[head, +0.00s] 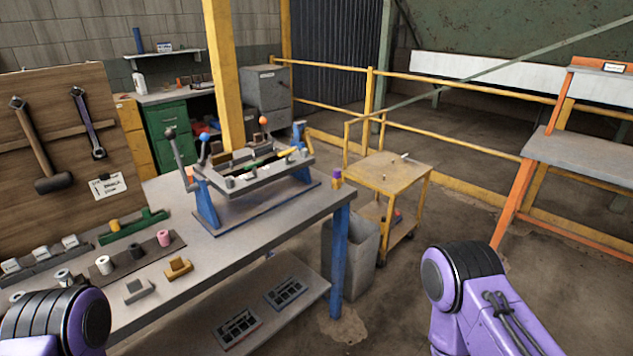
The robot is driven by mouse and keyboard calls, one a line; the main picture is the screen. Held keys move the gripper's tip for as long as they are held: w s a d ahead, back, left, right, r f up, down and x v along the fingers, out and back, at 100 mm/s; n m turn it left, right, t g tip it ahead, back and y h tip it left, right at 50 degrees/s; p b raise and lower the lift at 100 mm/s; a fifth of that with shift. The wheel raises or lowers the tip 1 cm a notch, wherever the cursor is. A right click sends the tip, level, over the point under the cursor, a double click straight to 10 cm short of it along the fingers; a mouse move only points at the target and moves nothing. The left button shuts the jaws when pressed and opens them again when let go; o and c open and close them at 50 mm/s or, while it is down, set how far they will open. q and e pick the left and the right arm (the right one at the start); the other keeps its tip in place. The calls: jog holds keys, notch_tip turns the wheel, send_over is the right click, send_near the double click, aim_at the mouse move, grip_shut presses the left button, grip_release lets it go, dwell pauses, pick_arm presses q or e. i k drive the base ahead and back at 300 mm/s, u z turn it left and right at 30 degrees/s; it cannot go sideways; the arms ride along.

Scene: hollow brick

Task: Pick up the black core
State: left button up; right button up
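The black core (135,251) looks like a short dark cylinder. It stands on a dark strip (117,263) on the workbench, between a white core (103,264) on its left and a pink core (164,238) on its right. No gripper touches it. Purple and black parts of my arms show at the bottom left and bottom right, but the fingers of both grippers are out of the picture.
The workbench (262,237) also holds a blue-framed fixture with levers (255,170), a green rack (134,226), a grey block (138,290) and an ochre block (178,267). A pegboard with tools (60,150) stands behind. A grey bin (350,255) and yellow cart (388,172) stand to the right.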

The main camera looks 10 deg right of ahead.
aim_at(136, 251)
jog(key=z, duration=0.5)
jog(key=i, duration=1.15)
jog(key=u, duration=2.1)
jog(key=k, duration=0.4)
jog(key=z, duration=0.35)
